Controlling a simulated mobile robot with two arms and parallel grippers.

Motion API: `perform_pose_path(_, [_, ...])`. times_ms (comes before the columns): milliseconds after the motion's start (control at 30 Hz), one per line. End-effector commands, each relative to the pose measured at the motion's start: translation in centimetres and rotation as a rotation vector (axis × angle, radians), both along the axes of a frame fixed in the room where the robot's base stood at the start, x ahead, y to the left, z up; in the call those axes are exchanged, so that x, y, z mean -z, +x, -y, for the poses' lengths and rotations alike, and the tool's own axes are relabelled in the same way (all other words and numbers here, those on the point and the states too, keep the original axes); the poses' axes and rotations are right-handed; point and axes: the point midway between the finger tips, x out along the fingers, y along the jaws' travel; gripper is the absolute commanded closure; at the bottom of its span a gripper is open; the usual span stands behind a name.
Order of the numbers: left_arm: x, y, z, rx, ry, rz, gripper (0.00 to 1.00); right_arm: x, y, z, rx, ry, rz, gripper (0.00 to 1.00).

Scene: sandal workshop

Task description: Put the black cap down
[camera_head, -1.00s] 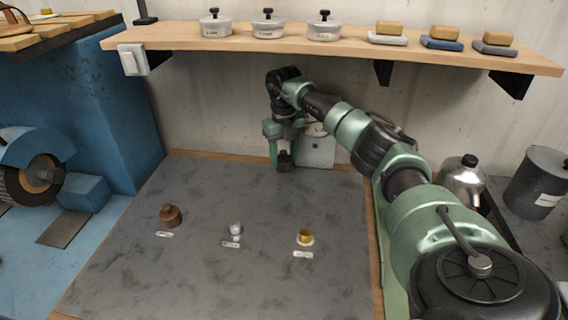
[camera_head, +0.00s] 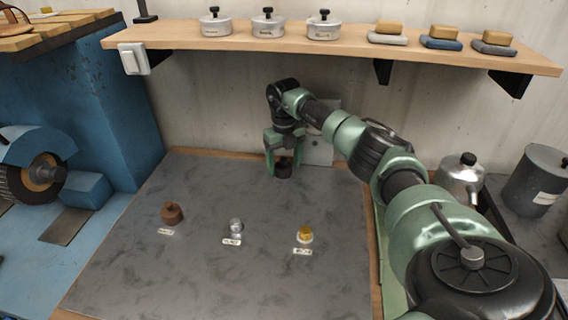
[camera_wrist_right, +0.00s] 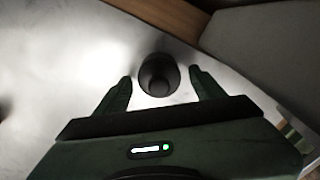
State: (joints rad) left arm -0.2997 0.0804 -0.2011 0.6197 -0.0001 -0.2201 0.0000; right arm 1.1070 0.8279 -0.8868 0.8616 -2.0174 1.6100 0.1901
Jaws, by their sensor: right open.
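The black cap (camera_head: 283,171) stands on the grey bench mat near its back edge, below the shelf. In the right wrist view the black cap (camera_wrist_right: 158,75) looks like a short dark round piece with a hollow facing the camera. My right gripper (camera_head: 284,164) is over it, with its green fingers apart. The right wrist view shows the open fingers of my right gripper (camera_wrist_right: 161,80) on either side of the cap, with gaps between. My left gripper is not in view.
A brown piece (camera_head: 172,213), a small clear or silvery piece (camera_head: 236,226) and a yellow piece (camera_head: 306,233) stand on the mat (camera_head: 180,270) with labels. A wooden shelf (camera_head: 345,42) with lidded pots and blocks overhangs the back. The front mat is clear.

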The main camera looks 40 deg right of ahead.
Motion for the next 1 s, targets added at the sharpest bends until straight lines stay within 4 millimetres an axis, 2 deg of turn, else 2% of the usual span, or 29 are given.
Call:
perform_pose_path(167, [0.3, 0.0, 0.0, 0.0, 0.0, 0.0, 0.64, -1.4, 0.1, 0.0, 0.0, 0.0, 0.004, 0.31])
perform_pose_path(400, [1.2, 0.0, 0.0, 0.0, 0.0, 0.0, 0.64, -5.5, 0.1, 0.0, -0.001, 0.0, 0.004, 0.31])
perform_pose_path(533, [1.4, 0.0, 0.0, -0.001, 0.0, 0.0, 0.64, -7.1, 0.1, 0.0, 0.0, 0.0, 0.002, 0.31])
perform_pose_path(700, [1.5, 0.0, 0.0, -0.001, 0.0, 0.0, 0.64, -7.9, 0.0, 0.0, 0.0, 0.0, 0.001, 0.31])
perform_pose_path(1000, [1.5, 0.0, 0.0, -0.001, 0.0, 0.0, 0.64, -7.9, 0.0, 0.0, 0.0, 0.0, 0.0, 0.31])
